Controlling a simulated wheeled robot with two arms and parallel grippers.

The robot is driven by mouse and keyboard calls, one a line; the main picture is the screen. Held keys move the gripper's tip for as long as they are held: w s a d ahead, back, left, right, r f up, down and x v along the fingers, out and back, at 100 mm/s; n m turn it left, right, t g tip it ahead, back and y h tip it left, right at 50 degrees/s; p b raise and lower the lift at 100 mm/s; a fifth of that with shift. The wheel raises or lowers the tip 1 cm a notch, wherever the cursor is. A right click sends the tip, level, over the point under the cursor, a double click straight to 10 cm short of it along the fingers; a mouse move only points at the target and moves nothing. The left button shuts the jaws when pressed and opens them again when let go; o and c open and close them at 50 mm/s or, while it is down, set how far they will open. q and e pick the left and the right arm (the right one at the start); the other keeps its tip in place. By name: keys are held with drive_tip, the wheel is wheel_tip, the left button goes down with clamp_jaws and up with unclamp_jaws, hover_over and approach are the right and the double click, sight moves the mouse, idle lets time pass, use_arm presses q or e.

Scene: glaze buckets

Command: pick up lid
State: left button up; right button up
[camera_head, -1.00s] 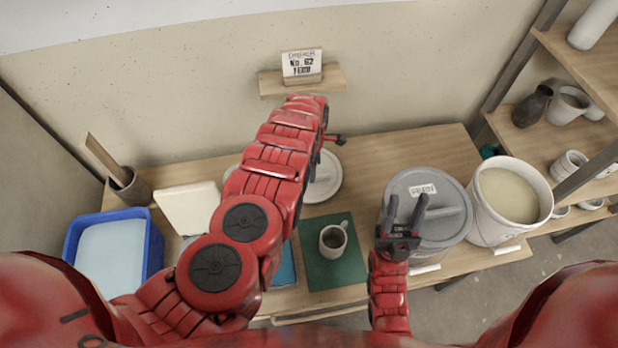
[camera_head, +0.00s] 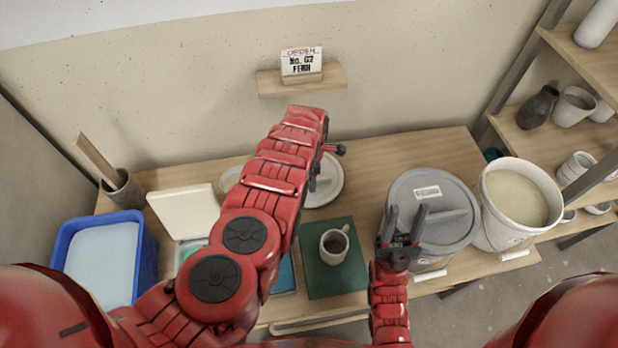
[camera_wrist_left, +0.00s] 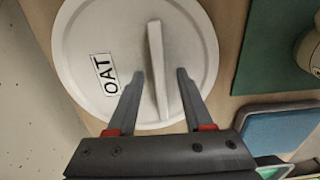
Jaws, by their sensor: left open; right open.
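A round white lid (camera_wrist_left: 85,60) with an OAT label lies on the table, partly hidden by my left arm in the head view (camera_head: 332,185). My left gripper (camera_wrist_left: 160,74) is open, its fingers on either side of the lid's raised bar handle (camera_wrist_left: 157,60); I cannot tell whether they touch it. A grey lid (camera_head: 410,185) with a small white label and a bar handle covers a bucket at the right. My right gripper (camera_head: 407,209) is open and empty, in front of the grey lid's near left part in the picture.
An open bucket of cream glaze (camera_head: 515,197) stands right of the grey lid. A mug (camera_head: 334,245) stands on a green mat (camera_head: 318,280). A blue tub (camera_head: 150,255) is at the left. An order card (camera_head: 301,62) reading FERN stands on the wall shelf. Pottery shelves are at the right.

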use_arm(q)
clamp_jaws()
idle(0.3)
drive_tip(key=shift+r, duration=0.1)
